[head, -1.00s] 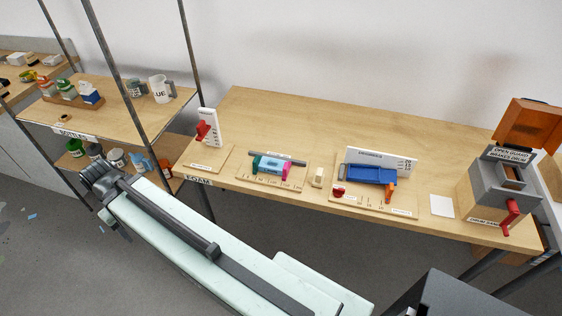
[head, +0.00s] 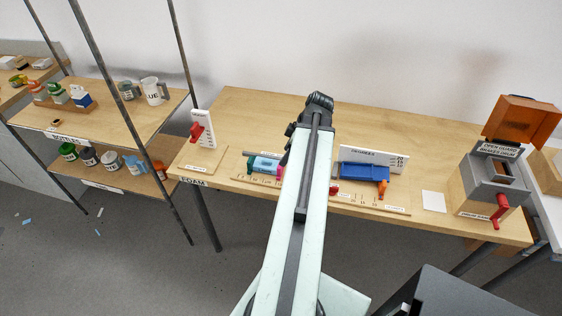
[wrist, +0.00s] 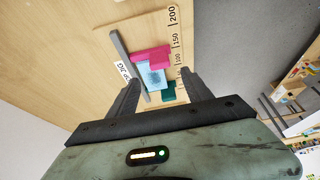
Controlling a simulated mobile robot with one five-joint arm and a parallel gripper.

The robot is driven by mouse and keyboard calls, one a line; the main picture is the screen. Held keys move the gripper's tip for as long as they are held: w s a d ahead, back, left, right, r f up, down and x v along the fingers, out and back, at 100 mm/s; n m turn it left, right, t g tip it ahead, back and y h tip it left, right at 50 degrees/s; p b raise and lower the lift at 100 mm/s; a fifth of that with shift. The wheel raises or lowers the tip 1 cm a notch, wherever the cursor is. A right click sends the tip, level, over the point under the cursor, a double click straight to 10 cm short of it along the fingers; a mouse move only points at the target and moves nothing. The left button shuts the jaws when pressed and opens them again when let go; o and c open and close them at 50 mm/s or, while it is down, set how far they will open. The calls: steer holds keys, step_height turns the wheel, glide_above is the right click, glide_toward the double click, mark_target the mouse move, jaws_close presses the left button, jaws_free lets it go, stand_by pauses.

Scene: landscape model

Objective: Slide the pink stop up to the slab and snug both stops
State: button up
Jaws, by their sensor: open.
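The light blue slab (wrist: 151,79) lies on the wooden jig board (wrist: 158,28) between the pink stop (wrist: 149,56) and the teal stop (wrist: 169,92). The pink stop stands at the slab's far side in the wrist view, close against it; I cannot tell whether a thin gap remains. The teal stop is at the near side, partly hidden. In the head view the slab (head: 265,166) shows left of my arm. My gripper (wrist: 162,80) is open and empty, its fingers spread on either side of the slab and teal stop, apparently above them.
A grey rail (wrist: 124,58) runs along the slab's side, with a printed scale opposite. Right of my arm stand a blue block (head: 362,171) on another jig and an upright white plate (head: 384,157). A grey machine (head: 490,183) is at the right. The table behind is clear.

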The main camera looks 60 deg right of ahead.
steer(key=b+x, duration=0.7)
steer(key=shift+f, duration=0.25)
steer(key=shift+w+f, duration=0.2)
steer(key=shift+f, duration=0.1)
steer(key=shift+r, duration=0.1)
jaws_close()
steer(key=shift+d+r, duration=0.1)
stand_by(0.7)
